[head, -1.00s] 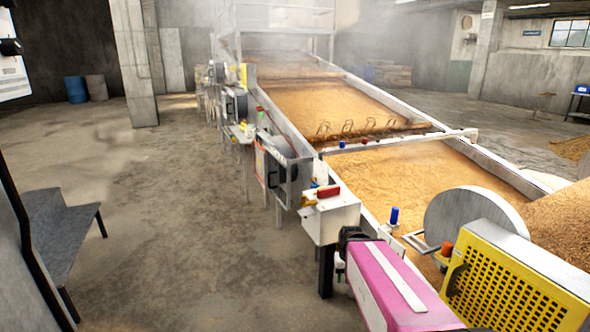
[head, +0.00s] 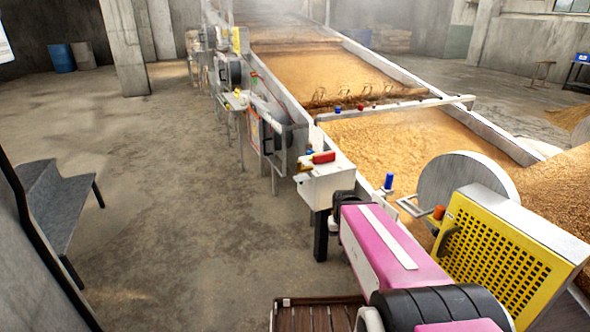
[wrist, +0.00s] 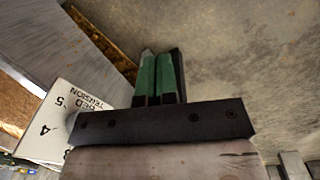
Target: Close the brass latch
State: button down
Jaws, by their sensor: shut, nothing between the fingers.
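I cannot pick out the brass latch for certain. A small brass-coloured piece (head: 303,166) sits at the left edge of the white box (head: 327,185) on the machine's near side, beside a red part (head: 322,157); it is too small to tell its state. In the wrist view my gripper (wrist: 162,58) has its two green-tipped fingers together, with nothing between them. It is over the bare floor, to the right of a white panel (wrist: 65,125) lettered "BED TENSION". The fingers appear apart from the panel. I cannot make out the fingertips in the head view.
The long metal bed (head: 385,150) of grain runs away from me. A yellow perforated guard (head: 500,250) and a round metal disc (head: 465,180) stand at the right. A dark bench (head: 55,200) is at the left. The concrete floor (head: 190,220) between is clear.

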jog(key=w+a+r+n+t+h, duration=0.2)
jog(key=w+a+n+t+h, duration=0.15)
jog(key=w, duration=0.35)
jog(key=w+a+r+n+t+h, duration=0.2)
jog(key=w+a+h, duration=0.25)
jog(key=w, duration=0.25)
jog(key=w+a+r+n+t+h, duration=0.1)
jog(key=w+a+r+n+t, duration=0.3)
jog(key=a, duration=0.5)
jog(key=w+a+r+n+t+h, duration=0.15)
jog(key=w+a+r+t, duration=0.3)
jog(key=a, duration=0.55)
jog(key=s+d+x, duration=0.1)
jog(key=d+x, duration=0.1)
jog(key=x, duration=1)
jog(key=shift+r+t+y, duration=0.2)
jog(key=shift+t+y, duration=0.2)
jog(key=shift+y, duration=0.05)
jog(key=shift+d, duration=0.15)
